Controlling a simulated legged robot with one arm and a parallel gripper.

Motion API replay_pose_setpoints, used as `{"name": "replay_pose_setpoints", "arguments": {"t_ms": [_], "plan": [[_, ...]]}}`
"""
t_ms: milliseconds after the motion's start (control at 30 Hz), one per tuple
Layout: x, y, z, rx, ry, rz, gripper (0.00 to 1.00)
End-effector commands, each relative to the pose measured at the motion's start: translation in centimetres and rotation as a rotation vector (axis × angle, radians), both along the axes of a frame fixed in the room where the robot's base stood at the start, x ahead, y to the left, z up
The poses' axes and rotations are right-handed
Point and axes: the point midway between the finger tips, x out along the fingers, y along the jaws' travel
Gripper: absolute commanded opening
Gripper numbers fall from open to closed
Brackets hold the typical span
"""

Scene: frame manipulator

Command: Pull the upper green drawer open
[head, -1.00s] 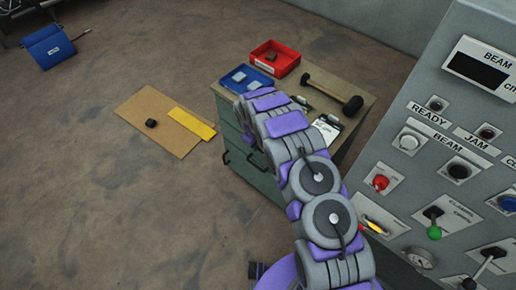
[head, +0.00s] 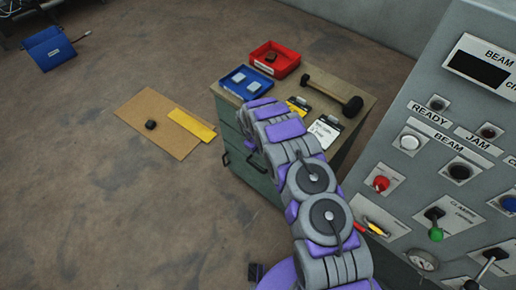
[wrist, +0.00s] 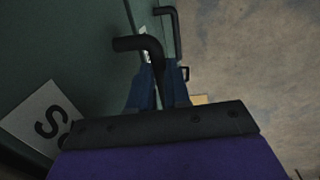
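The green drawer cabinet (head: 232,130) stands left of the grey panel in the head view. My arm reaches down over its front and hides much of the upper drawer. A dark lower handle (head: 256,163) shows below my arm. In the wrist view, my gripper (wrist: 160,68) has its two blue fingers on either side of a black bent handle (wrist: 136,44), whose bar runs down between them. The fingers are very near the bar; whether they press on it is unclear. A second black handle (wrist: 178,32) lies beyond. The green front (wrist: 60,45) is at the left.
The control panel (head: 400,115) stands close on the right. Floor left of the cabinet is open, with a flat cardboard sheet (head: 148,108).

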Motion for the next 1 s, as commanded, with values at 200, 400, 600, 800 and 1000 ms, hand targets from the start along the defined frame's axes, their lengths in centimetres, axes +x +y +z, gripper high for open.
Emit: {"name": "replay_pose_setpoints", "arguments": {"t_ms": [200,400,600,800,1000], "plan": [[0.0,0.0,0.0,0.000,0.000,0.000,0.00],[0.0,0.0,0.0,0.000,0.000,0.000,0.00],[0.0,0.0,0.0,0.001,0.001,0.000,0.00],[-0.8,0.6,0.0,0.000,0.002,0.001,0.00],[-3.4,2.5,0.0,-0.004,0.006,0.004,0.00]]}}
